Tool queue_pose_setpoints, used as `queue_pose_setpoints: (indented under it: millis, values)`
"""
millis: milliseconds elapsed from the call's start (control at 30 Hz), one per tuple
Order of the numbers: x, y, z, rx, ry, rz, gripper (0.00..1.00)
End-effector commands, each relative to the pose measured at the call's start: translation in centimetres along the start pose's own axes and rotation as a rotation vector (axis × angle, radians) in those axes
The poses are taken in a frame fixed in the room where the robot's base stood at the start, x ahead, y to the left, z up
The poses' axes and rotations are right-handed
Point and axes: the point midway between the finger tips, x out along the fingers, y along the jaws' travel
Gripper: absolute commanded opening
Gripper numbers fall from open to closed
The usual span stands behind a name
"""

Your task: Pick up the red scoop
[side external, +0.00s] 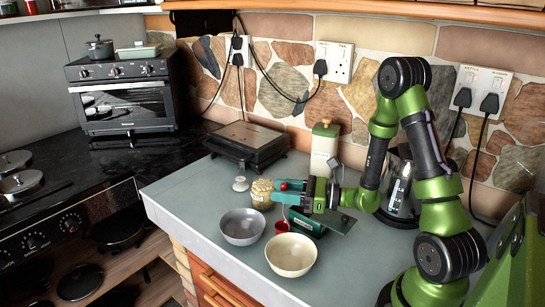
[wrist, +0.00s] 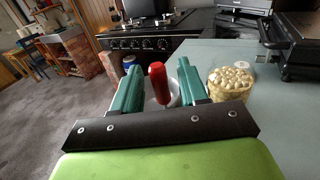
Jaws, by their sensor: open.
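The red scoop shows in the wrist view as an upright red handle (wrist: 158,84) between the two teal fingers of my gripper (wrist: 157,66), with a gap on each side. In the side view, a small red cup-like part (side external: 281,226) shows low on the worktop, and a red tip (side external: 284,186) shows at my gripper (side external: 281,191).
A grey bowl (side external: 242,227) and a cream bowl (side external: 291,256) stand toward the front edge. A filled jar or basket (side external: 261,194) stands close beside the fingers; it also shows in the wrist view (wrist: 230,84). A kettle (side external: 398,187), green-lidded canister (side external: 324,147) and dark appliance (side external: 248,143) stand behind.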

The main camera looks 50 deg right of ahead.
Motion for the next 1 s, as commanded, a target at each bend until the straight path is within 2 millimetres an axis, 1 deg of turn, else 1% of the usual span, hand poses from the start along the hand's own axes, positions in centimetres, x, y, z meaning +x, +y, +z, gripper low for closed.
queue_pose_setpoints:
  millis: [200,233,500,767,867,1000]
  values:
    - [0.1,0.0,0.0,0.001,0.0,-0.001,0.43]
    - [0.1,0.0,0.0,0.001,0.0,-0.001,0.41]
    - [0.1,0.0,0.0,0.001,0.0,-0.001,0.0]
    - [0.1,0.0,0.1,0.0,0.0,0.0,0.0]
    - [0.1,0.0,0.5,-0.001,-0.001,0.0,0.0]
    - [0.1,0.0,1.7,-0.005,-0.001,0.001,0.0]
